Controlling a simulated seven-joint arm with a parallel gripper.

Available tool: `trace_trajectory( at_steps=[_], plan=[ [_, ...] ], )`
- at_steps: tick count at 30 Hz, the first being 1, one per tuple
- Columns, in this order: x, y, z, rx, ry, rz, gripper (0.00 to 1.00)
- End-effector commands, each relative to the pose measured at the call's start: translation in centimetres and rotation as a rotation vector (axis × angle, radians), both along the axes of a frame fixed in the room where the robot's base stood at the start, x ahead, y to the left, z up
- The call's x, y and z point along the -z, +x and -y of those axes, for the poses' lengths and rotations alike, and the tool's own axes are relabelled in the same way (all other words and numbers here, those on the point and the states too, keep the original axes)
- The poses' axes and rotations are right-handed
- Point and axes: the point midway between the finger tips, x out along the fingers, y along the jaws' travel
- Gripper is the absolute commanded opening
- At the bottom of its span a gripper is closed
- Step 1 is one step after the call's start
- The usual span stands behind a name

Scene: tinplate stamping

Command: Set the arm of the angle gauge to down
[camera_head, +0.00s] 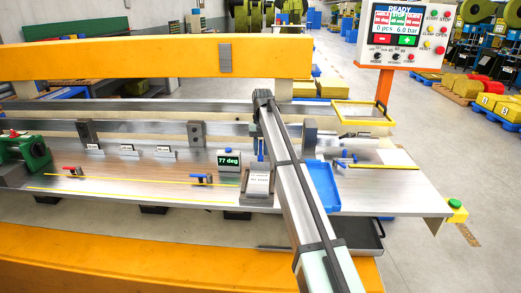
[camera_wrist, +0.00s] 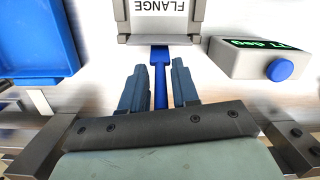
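The angle gauge (camera_head: 229,161) is a small grey box with a green display reading 77 deg. In the wrist view the gauge (camera_wrist: 262,60) lies to the upper right, with a round blue button. A grey block labelled FLANGE (camera_wrist: 160,14) stands at the top. A blue bar (camera_wrist: 160,55) with a wider head reaches from it toward my gripper; I cannot tell whether this is the gauge's arm. My gripper (camera_wrist: 160,72) is open, its two fingers on either side of the bar with small gaps. In the head view my arm hides much of this spot.
A blue tray (camera_head: 323,186) lies right of my arm. Red and blue handled clamps (camera_head: 201,179) sit on the metal bench left of the gauge. A yellow-rimmed tray (camera_head: 363,112) and a control panel (camera_head: 399,34) stand at the right.

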Motion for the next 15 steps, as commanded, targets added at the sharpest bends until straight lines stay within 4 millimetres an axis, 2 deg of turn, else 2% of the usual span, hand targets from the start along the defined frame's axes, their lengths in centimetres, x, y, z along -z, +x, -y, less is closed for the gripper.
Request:
trace_trajectory(
  at_steps=[3,11,15],
  plan=[
    [-0.01,0.01,0.0,0.0,0.0,0.0,0.38],
    [-0.1,0.01,-0.06,0.0,0.001,0.0,0.38],
    [-0.8,0.15,-0.07,0.0,0.001,0.0,0.38]
  ],
)
